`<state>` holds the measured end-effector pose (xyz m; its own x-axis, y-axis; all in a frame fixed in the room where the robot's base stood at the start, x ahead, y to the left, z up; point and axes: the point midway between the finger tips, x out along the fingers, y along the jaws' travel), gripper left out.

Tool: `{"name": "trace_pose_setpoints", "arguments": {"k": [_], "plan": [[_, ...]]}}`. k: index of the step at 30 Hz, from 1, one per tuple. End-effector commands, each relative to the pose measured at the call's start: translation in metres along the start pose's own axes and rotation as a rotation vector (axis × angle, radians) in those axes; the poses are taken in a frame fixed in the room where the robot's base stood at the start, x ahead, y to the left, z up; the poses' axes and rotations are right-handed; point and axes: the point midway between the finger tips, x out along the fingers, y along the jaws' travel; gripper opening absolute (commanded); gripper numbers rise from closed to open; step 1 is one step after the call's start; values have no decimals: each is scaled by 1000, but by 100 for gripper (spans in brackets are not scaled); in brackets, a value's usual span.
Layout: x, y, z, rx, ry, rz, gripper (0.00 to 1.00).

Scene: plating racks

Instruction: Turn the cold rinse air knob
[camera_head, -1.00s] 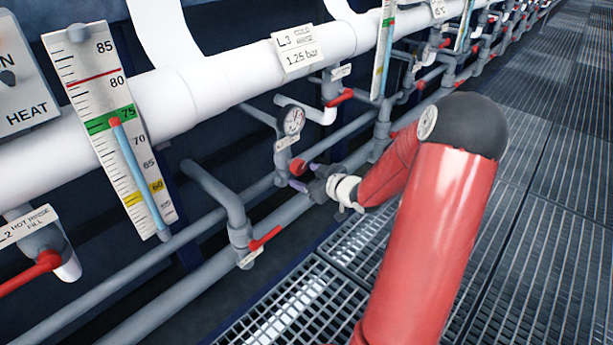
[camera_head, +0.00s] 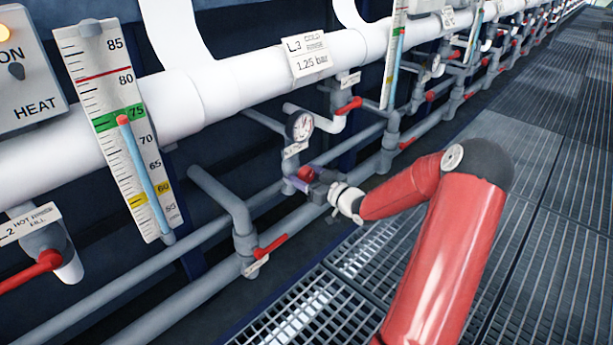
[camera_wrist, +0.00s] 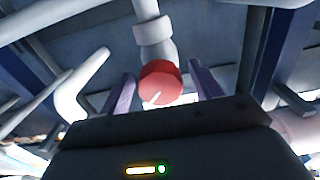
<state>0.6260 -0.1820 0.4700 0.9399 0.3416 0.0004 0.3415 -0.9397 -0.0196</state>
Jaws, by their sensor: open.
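The red round knob (camera_wrist: 160,84) with a white pointer mark is at the middle of the wrist view, below a grey pipe fitting. My gripper (camera_wrist: 163,92) is open, with one purple finger on each side of the knob; I cannot tell whether either finger touches it. In the head view the knob (camera_head: 306,173) is a small red spot beside my gripper (camera_head: 300,182), below a round pressure gauge (camera_head: 299,126). The gripper partly hides the knob there. A sign reading "L3 cold rinse 1.25 bar" (camera_head: 308,55) is on the white pipe above.
Red lever valves sit nearby, one at lower left (camera_head: 270,246) and one at upper right (camera_head: 349,106). A thermometer scale (camera_head: 122,130) stands at the left. Grey pipes (camera_head: 215,262) run along the wall, and grated floor (camera_head: 530,200) lies open at the right.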

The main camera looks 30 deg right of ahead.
Motion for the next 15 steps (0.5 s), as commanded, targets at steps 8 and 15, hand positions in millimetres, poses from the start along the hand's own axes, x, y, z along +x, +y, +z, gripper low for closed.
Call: {"name": "trace_pose_setpoints", "arguments": {"k": [8,15], "plan": [[1,0,0,0,-1,0,59],[1,0,0,0,-1,0,27]]}}
